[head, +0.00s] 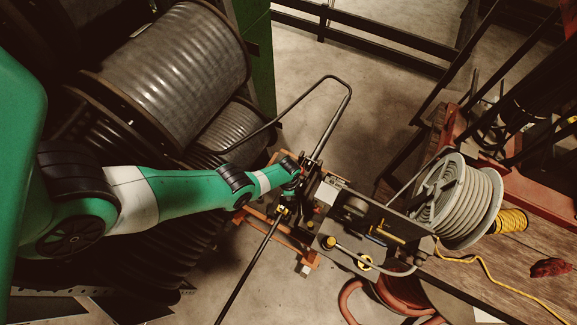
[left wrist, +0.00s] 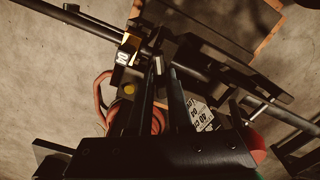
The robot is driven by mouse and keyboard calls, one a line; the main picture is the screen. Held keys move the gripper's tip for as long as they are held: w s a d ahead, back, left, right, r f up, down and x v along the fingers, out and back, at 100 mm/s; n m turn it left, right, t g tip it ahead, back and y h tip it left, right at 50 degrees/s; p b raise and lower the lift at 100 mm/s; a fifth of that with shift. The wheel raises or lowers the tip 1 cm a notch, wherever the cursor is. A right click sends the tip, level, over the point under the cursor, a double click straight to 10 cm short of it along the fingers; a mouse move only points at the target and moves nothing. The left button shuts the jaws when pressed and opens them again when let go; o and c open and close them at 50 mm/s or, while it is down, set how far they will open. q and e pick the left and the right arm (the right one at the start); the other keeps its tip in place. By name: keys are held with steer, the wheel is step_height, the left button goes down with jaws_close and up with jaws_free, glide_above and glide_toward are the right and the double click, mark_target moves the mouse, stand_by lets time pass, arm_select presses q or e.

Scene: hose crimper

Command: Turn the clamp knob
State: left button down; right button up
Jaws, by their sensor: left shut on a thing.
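My left gripper (head: 303,187) reaches in from the left to the dark clamp assembly beside the grey hose crimper (head: 345,232). In the left wrist view its two dark fingers (left wrist: 166,65) point up the picture, their tips close together at the clamp. It is shut on a dark part there, which I take to be the clamp knob; the fingers and shadow hide most of the knob, so its angle cannot be told. A metal rod (left wrist: 65,12) with a brass-coloured fitting (left wrist: 127,45) lies beside the fingertips. My right gripper is in neither view.
Large hose reels (head: 180,65) stand at the left. A bent metal handle (head: 340,85) rises behind the clamp. A pale hose reel (head: 455,200) and yellow cord (head: 510,220) sit on the wooden bench (head: 505,265) at the right. Red hose (head: 352,295) hangs below the crimper.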

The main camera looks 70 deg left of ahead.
arm_select(q)
steer(key=c, duration=0.8)
jaws_free()
steer(key=shift+c, duration=0.2)
step_height(320, 180, up, 12)
steer(key=p, duration=1.1)
steer(key=shift+f+p, duration=0.25)
steer(key=shift+p, duration=0.05)
